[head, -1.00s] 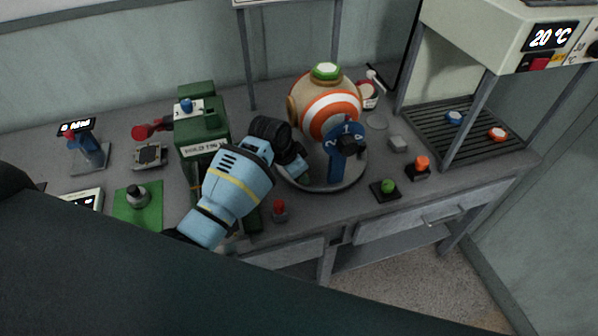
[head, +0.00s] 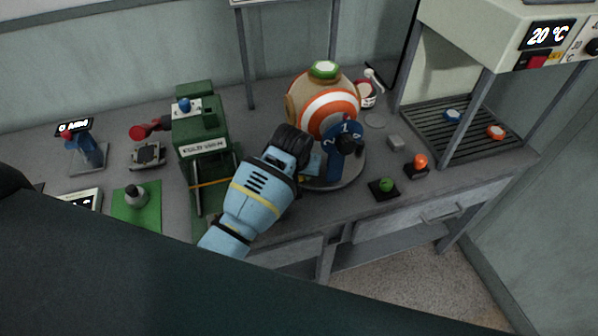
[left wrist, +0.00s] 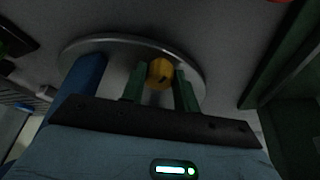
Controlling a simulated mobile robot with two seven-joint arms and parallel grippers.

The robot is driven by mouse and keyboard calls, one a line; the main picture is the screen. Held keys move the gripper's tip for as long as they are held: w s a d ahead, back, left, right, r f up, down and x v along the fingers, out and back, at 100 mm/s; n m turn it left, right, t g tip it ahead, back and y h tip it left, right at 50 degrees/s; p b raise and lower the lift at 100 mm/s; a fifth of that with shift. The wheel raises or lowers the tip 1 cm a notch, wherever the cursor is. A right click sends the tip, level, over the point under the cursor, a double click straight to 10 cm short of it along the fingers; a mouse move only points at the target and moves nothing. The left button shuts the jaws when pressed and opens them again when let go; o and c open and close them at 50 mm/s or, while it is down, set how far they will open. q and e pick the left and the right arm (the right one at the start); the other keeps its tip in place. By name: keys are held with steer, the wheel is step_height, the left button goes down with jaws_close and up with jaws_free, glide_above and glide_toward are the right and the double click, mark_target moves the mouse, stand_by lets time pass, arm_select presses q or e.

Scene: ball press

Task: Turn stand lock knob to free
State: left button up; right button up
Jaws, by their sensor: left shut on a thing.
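The ball (head: 326,100), tan with orange and white rings and a green top, sits in a stand with a round grey base (head: 350,177) and a blue numbered bracket (head: 335,165). The yellow-orange lock knob (left wrist: 161,72) shows in the left wrist view above the round base rim (left wrist: 100,43). My left gripper (head: 312,165) is at the left side of the stand. In the left wrist view its green fingers (left wrist: 160,82) are on both sides of the knob and shut on it. The gripper hides the knob in the head view. My right gripper is not in view.
A green press (head: 203,140) stands just left of my left arm. Green (head: 386,185) and orange (head: 420,162) buttons sit right of the stand. A rack (head: 470,130) is at far right. The bench front edge is close by.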

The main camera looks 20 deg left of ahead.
arm_select(q)
steer(key=shift+n, duration=0.6)
steer(key=o, duration=1)
steer(key=shift+r, duration=0.1)
steer(key=shift+v, duration=3.85)
steer(key=shift+d, duration=0.15)
